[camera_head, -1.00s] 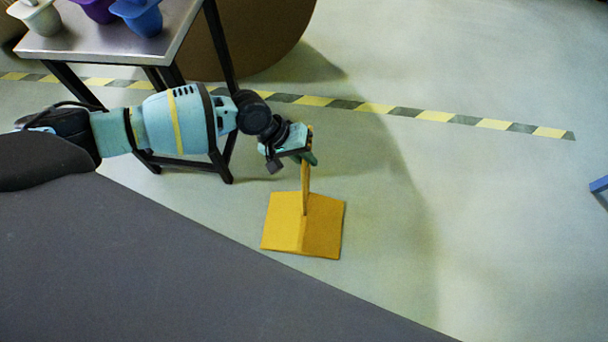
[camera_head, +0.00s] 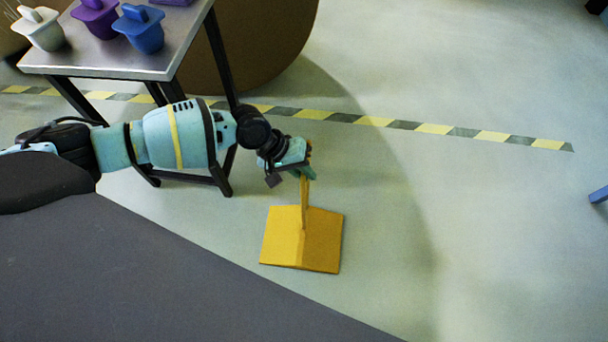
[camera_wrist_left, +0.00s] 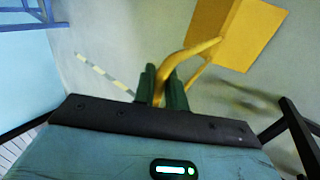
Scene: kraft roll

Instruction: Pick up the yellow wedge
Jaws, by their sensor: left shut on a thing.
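The yellow wedge (camera_head: 322,240) is at the floor, right of the metal table, with a tall upright handle (camera_head: 305,203). My left gripper (camera_head: 303,172) is above the wedge, shut on the top of the handle. In the left wrist view the green fingers of the left gripper (camera_wrist_left: 163,88) close around the curved yellow handle (camera_wrist_left: 195,50), and the wedge (camera_wrist_left: 232,32) shows beyond it. I cannot tell whether the wedge's underside touches the floor. My right gripper is not in view.
A metal table (camera_head: 105,62) with dark legs stands at upper left, holding white (camera_head: 40,30), purple (camera_head: 97,18) and blue (camera_head: 142,30) pots. A large brown roll (camera_head: 245,50) stands behind it. Striped tape (camera_head: 375,121) crosses the floor. The floor right of the wedge is clear.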

